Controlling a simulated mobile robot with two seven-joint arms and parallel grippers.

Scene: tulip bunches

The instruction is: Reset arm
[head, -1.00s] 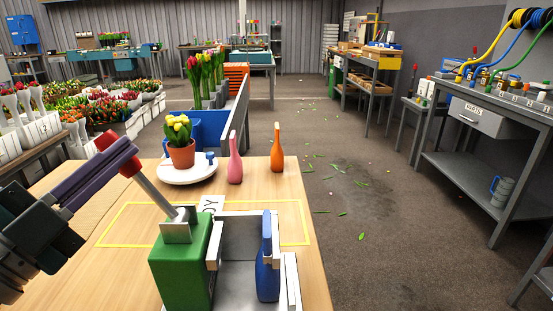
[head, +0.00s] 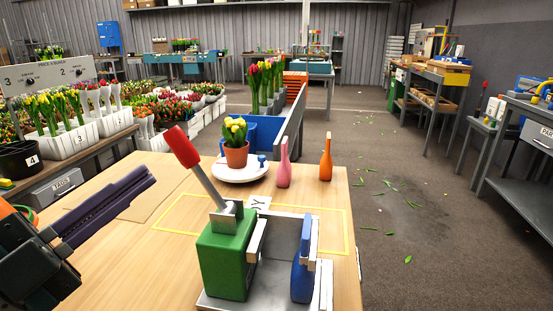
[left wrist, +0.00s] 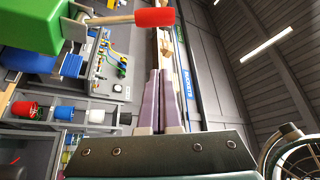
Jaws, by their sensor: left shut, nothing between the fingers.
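My left gripper (head: 150,176) points in from the left over the wooden table, its purple fingers shut and empty. In the head view it is left of the red-handled lever (head: 196,168), with a gap in the picture. The lever stands tilted up and to the left on a green block (head: 226,262). In the left wrist view the closed fingers (left wrist: 160,74) point past the red handle (left wrist: 153,17), which is not between them. A blue bottle (head: 301,272) stands in the grey fixture beside the green block. My right gripper is not in view.
A potted yellow tulip (head: 236,143) stands on a white round plate (head: 226,173). A pink bottle (head: 283,165) and an orange bottle (head: 326,160) stand near the table's back edge. A yellow outline marks the tabletop.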

